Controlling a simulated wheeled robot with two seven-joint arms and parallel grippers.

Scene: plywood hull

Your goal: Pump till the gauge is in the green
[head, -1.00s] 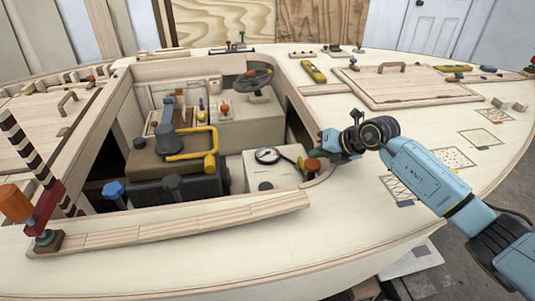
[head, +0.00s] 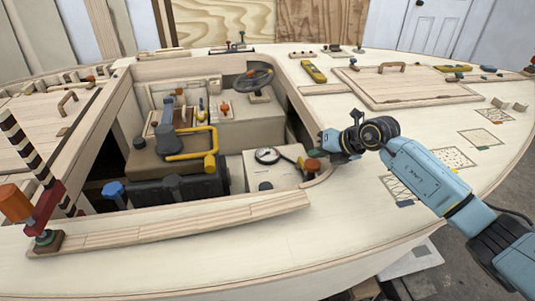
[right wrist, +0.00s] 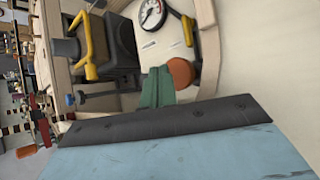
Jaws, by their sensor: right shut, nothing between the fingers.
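The gauge (head: 267,156) is a round white dial with a dark rim on a pale panel inside the cockpit opening. It also shows at the top of the right wrist view (right wrist: 151,14), with a dark needle and some red; I cannot read whether the needle is in green. My right gripper (head: 328,142) is shut and empty, just above and right of that knob. In the right wrist view its green fingers (right wrist: 158,88) are just left of the orange knob (right wrist: 182,72). My left gripper is not in view.
The wooden cockpit rim (head: 170,222) borders the opening at the front. A yellow bent handle (head: 190,155) and a black block (head: 185,188) sit left of the gauge. A steering wheel (head: 253,79) stands behind. A hatch (head: 410,88) lies on the right deck.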

